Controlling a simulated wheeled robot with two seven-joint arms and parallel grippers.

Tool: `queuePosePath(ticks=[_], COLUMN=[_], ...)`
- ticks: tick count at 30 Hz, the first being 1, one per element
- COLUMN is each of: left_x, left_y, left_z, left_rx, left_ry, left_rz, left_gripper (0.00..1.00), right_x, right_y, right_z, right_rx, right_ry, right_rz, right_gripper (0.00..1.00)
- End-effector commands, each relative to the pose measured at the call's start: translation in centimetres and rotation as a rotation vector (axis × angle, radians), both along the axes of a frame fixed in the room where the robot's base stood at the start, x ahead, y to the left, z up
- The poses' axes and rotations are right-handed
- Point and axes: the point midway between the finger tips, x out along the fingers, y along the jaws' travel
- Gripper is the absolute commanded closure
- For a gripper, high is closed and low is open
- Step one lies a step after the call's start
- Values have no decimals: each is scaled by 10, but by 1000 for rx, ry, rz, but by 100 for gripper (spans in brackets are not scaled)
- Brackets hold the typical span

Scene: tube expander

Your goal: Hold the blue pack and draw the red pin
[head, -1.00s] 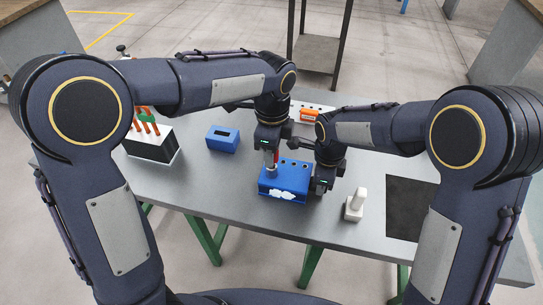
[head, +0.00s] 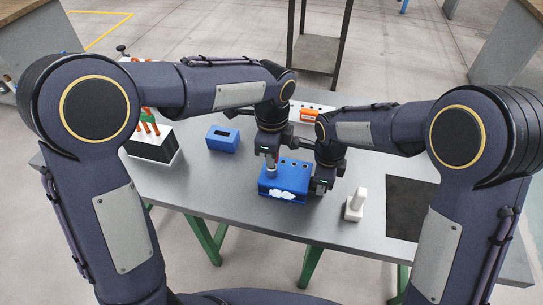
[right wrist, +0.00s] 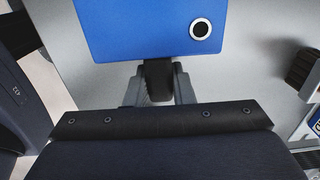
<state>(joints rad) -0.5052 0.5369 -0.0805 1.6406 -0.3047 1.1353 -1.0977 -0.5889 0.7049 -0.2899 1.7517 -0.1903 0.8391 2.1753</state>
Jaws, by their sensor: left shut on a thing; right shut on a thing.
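The blue pack (head: 291,190) stands on the grey table, with dark round holes in its top and a white print on its front. In the right wrist view the pack (right wrist: 130,30) fills the top and shows one round port. My right gripper (head: 318,188) is shut on the pack's right side; its fingers (right wrist: 158,82) meet the pack's edge. My left gripper (head: 271,158) is above the pack's left end, shut on the red pin (head: 270,161). Little red shows between the fingers, and a grey metal cylinder is below it. The fingers hide most of the pin.
A smaller blue box (head: 222,139) with a dark slot stands left of the pack. A black-and-white box with orange-handled pieces (head: 150,143) is further left. A white upright piece (head: 355,206) and a dark mat (head: 409,205) lie to the right. An orange-and-white item (head: 309,114) is behind.

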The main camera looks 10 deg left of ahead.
Motion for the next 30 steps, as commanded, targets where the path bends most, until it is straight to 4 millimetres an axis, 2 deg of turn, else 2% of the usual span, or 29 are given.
queuePosePath(ticks=[30], left_x=[0], left_y=[0], left_z=[12], left_rx=[-1], left_ry=[-1], left_rz=[0], left_gripper=[100], right_x=[0], right_y=[0], right_z=[0], right_rx=[0], right_ry=[0], right_rz=[0], right_gripper=[100])
